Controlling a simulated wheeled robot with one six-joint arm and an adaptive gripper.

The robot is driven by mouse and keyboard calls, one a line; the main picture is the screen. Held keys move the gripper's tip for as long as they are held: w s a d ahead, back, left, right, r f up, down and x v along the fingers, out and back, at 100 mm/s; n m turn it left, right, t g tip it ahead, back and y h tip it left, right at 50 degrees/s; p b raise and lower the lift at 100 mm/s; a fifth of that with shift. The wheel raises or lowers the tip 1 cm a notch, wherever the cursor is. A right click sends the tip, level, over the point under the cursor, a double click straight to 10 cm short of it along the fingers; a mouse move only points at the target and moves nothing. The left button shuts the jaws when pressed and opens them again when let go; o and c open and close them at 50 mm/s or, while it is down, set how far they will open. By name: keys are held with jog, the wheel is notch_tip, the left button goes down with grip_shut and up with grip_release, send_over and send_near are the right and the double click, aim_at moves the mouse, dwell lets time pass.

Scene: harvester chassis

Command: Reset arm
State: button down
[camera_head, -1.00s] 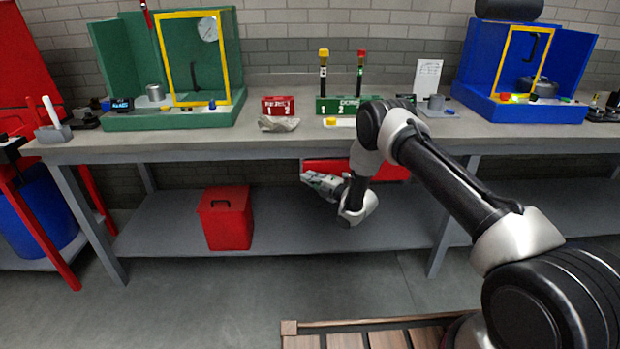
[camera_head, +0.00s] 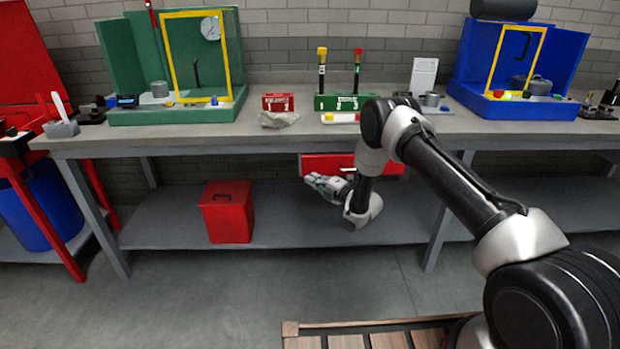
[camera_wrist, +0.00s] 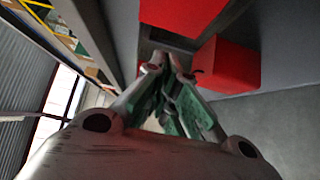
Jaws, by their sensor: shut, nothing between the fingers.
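My gripper (camera_head: 318,182) is in front of the workbench, below the level of its top, at the end of my folded arm. In the wrist view my gripper (camera_wrist: 168,62) shows its fingers together with nothing between them. A red drawer (camera_head: 330,164) under the benchtop is behind the gripper in the head view. A red box with a dark handle (camera_head: 227,212) stands on the lower shelf, to the left of the gripper and apart from it. It also shows in the wrist view (camera_wrist: 228,65).
On the benchtop (camera_head: 190,139) are a green booth (camera_head: 125,60), a blue booth (camera_head: 477,65), a small red block (camera_head: 278,102) and a green rack (camera_head: 335,102) with two tubes. A blue barrel (camera_head: 45,210) stands at left. A wooden pallet (camera_head: 345,341) lies in front. Grey floor is clear between.

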jog(key=v, duration=0.7)
jog(key=s+d+f+m+g+h, duration=0.3)
jog(key=f+m, duration=0.1)
jog(key=f, duration=0.3)
jog(key=s+d+f+m+g+h, duration=0.2)
jog(key=s+d+f+m+h, duration=0.15)
jog(key=f, duration=0.35)
jog(key=s+d+r+m+g+h, duration=0.2)
jog(key=s+d+m+g+h, duration=0.15)
jog(key=d+m, duration=0.2)
jog(key=s+d+r+m+g+h, duration=0.2)
jog(key=s+d+r+m, duration=0.2)
jog(key=s+d+r, duration=0.55)
jog(key=s+d+r+m+g+h, duration=0.2)
jog(key=s+r+m, duration=0.35)
jog(key=r, duration=0.85)
jog(key=s+d+r+m+t, duration=0.1)
jog(key=s+r+m+t, duration=0.1)
jog(key=s+r, duration=0.9)
jog(key=s+d+r+m+t+y, duration=0.1)
jog(key=s+r+m+t, duration=0.1)
jog(key=s+r, duration=1)
notch_tip(320, 180, up, 3)
jog(key=shift+s+d+f, duration=0.15)
jog(key=shift+s+d, duration=0.1)
jog(key=shift+d, duration=0.05)
jog(key=shift+m, duration=0.25)
